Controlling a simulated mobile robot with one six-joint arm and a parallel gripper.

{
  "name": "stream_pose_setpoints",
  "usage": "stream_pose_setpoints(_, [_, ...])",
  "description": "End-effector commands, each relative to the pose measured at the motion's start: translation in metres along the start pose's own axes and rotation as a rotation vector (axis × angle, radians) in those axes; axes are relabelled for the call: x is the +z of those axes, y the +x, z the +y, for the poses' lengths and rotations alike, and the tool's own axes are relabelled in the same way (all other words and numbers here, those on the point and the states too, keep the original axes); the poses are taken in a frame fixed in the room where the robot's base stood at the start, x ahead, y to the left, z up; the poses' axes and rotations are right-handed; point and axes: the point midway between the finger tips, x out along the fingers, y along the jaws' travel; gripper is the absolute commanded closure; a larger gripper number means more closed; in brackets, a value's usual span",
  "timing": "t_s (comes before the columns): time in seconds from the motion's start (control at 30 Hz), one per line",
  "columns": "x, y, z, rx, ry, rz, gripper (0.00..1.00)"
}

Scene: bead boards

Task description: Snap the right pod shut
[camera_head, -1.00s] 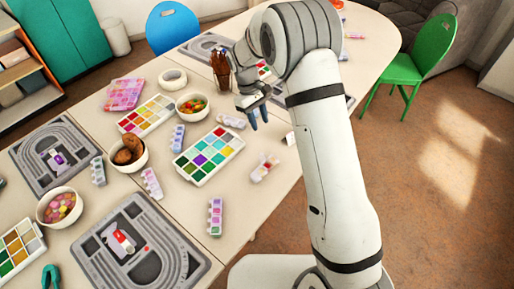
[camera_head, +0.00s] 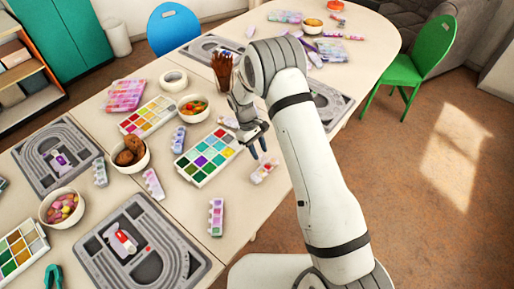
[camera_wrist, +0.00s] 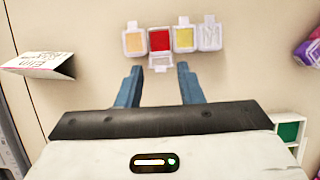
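A small pod strip (camera_head: 264,170) lies on the table in front of my gripper (camera_head: 258,150) in the head view. In the wrist view it is a row of pods holding pale orange (camera_wrist: 134,42), red (camera_wrist: 159,41), yellow (camera_wrist: 184,39) and whitish (camera_wrist: 210,37) contents. The red pod has a flap (camera_wrist: 160,62) sticking out towards me, which looks like its open lid. The other pods look closed. My gripper (camera_wrist: 159,84) is open and empty, its two blue fingers apart and pointing at the strip, with the red pod roughly centred between them.
A bead tray (camera_head: 187,169) lies left of the strip. A folded name card (camera_wrist: 40,62) stands at the left in the wrist view. Bowls (camera_head: 193,107), a pencil cup (camera_head: 222,72), bead boards (camera_head: 190,262) and other pod strips (camera_head: 216,217) are spread around.

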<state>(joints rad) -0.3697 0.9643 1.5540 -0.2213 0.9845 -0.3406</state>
Motion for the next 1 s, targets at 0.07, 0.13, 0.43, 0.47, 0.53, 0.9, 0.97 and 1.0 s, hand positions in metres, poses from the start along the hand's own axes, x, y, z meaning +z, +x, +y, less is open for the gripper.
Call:
stream_pose_setpoints(0.07, [0.0000,0.0006,0.0001,0.000,0.000,0.000,0.66])
stream_pose_setpoints(0.13, [0.0000,0.0006,0.0002,0.000,0.000,0.000,0.66])
stream_pose_setpoints(0.43, [0.0001,0.0002,0.0004,0.000,0.001,0.001,0.86])
stream_pose_setpoints(0.47, [0.0001,0.0002,0.0005,0.000,0.001,0.001,0.88])
stream_pose_setpoints(0.53, [0.0001,0.0002,0.0005,0.000,0.001,0.001,0.94])
stream_pose_setpoints(0.9, [-0.0005,-0.0001,-0.0003,-0.001,0.002,0.007,1.00])
stream_pose_setpoints(0.97, [0.0007,0.0004,0.0004,0.000,0.002,0.017,1.00])
stream_pose_setpoints(1.0, [0.0016,0.0007,0.0007,-0.001,0.002,0.025,1.00])
